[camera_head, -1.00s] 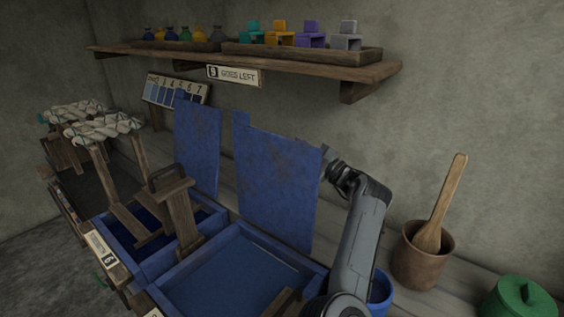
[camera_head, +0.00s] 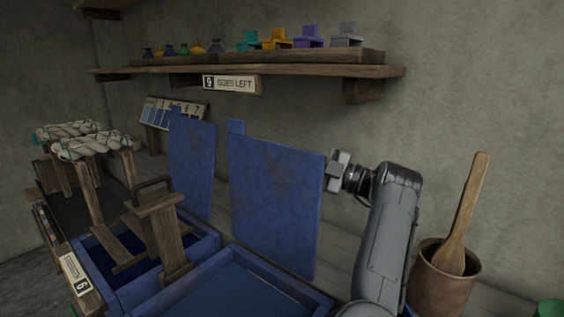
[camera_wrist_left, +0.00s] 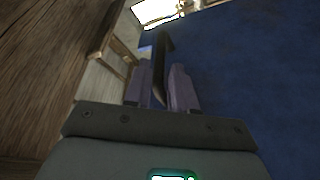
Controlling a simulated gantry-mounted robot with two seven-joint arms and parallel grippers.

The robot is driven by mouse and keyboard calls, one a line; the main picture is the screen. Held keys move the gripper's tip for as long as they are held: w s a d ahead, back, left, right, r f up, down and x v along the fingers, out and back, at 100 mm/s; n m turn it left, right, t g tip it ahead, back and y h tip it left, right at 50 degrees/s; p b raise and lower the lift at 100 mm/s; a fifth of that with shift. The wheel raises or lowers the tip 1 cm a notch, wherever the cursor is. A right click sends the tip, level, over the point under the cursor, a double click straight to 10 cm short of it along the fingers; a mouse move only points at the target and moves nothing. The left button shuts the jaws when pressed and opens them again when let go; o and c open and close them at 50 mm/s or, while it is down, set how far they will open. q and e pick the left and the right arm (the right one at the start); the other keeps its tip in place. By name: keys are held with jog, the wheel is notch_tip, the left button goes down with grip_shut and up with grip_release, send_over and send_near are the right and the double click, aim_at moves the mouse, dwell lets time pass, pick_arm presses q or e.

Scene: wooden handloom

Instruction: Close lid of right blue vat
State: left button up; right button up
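The right blue vat (camera_head: 292,287) is open, and its blue lid (camera_head: 275,200) stands upright at the back. My right gripper (camera_head: 338,170) is beside the upper right edge of this lid, very close to it; I cannot tell whether it touches, or how its fingers stand. My left gripper (camera_wrist_left: 162,85) shows only in the left wrist view. Its two fingers are apart, with a dark bar (camera_wrist_left: 161,65) in the gap between them. I cannot tell whether the bar is gripped or lies behind. A dark blue surface fills the right of that view.
The left vat (camera_head: 139,291) is also open, its lid (camera_head: 192,165) upright, with a wooden frame (camera_head: 165,235) over it. A shelf (camera_head: 300,72) with dye bottles and coloured pieces hangs above. A brown pot (camera_head: 440,282) with a wooden paddle stands at the right.

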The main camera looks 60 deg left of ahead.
aim_at(282, 154)
pick_arm(q)
jog(key=b+x, duration=0.1)
jog(key=x, duration=0.2)
jog(key=shift+s+a+f, duration=0.1)
jog(key=shift+a+f, duration=0.05)
jog(key=shift+b+x, duration=0.5)
jog(key=shift+x, duration=0.3)
grip_shut()
